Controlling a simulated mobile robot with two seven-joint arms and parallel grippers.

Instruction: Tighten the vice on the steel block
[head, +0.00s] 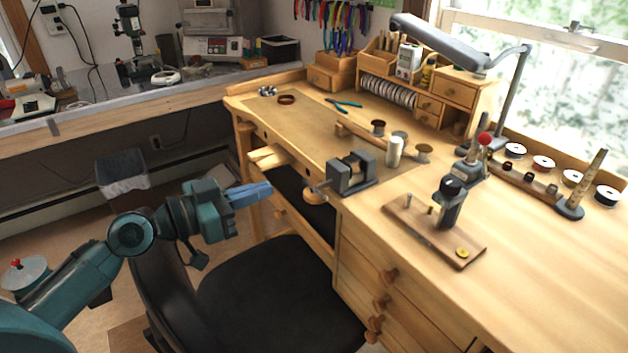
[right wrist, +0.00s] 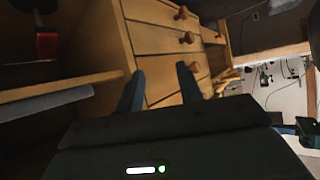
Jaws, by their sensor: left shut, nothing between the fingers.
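The dark grey vice (head: 352,174) stands at the front edge of the wooden workbench, with its screw and handle (head: 318,189) sticking out toward the left. The steel block is hard to make out; I cannot tell whether the vice jaws touch it. My left gripper (head: 262,192) is shut and empty, its blue fingers pointing right at the vice handle, with a clear gap between them. My right gripper (right wrist: 160,88) shows only in the right wrist view. Its two fingers are apart with nothing between them, in front of the wooden drawers (right wrist: 165,42).
A black chair (head: 270,290) stands below my left gripper, against the bench. A wooden bench pin (head: 266,157) juts from the bench edge. A white cylinder (head: 394,152) stands behind the vice, and a wooden board with a dark tool (head: 452,204) lies to its right.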

